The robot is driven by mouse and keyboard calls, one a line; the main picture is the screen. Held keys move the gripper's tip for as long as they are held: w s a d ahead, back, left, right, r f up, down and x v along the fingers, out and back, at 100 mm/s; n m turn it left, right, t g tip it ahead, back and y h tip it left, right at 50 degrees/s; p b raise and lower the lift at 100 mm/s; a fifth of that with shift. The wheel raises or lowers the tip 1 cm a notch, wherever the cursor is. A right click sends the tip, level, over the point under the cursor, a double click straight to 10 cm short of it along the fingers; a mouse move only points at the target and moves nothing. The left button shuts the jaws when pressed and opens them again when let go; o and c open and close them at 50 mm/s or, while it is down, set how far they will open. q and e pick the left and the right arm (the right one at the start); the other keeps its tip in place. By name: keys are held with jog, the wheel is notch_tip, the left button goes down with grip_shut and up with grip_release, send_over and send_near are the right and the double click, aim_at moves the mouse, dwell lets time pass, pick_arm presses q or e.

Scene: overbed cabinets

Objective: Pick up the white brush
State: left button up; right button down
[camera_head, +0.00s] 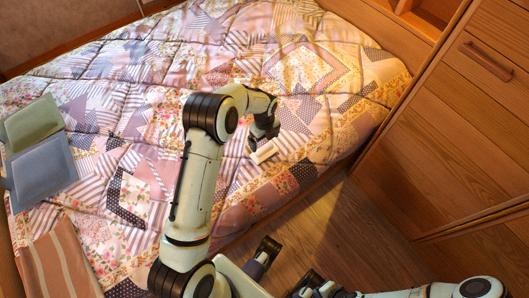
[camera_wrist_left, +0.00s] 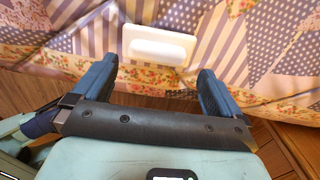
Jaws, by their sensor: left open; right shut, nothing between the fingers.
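The white brush (camera_head: 263,152) lies on the patchwork quilt near the bed's front edge. In the left wrist view the white brush (camera_wrist_left: 158,46) shows as a pale block with a raised middle, ahead of the gap between my fingers. My left gripper (camera_head: 262,138) is just above and beside it in the head view. In the wrist view the left gripper (camera_wrist_left: 158,70) is open, with one finger to each side of the brush and nothing held. My right gripper (camera_head: 311,281) is low at the bottom of the head view, partly cut off, shut and empty, away from the bed.
A green cushion (camera_head: 31,123) and a blue-grey cushion (camera_head: 43,172) lie on the bed at the left, with a brown striped cloth (camera_head: 60,265) below them. A wooden cabinet (camera_head: 445,140) stands at the right. Wooden floor (camera_head: 350,225) is clear between bed and cabinet.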

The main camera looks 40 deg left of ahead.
aim_at(264, 147)
pick_arm(q)
notch_tip(264, 147, down, 5)
jog(key=shift+s+d+f+b, duration=0.1)
jog(key=shift+f+b, duration=0.05)
jog(key=shift+b, duration=0.2)
jog(key=c, duration=0.8)
notch_tip(264, 147, up, 20)
jog(key=p, duration=0.2)
jog(key=shift+p, duration=0.35)
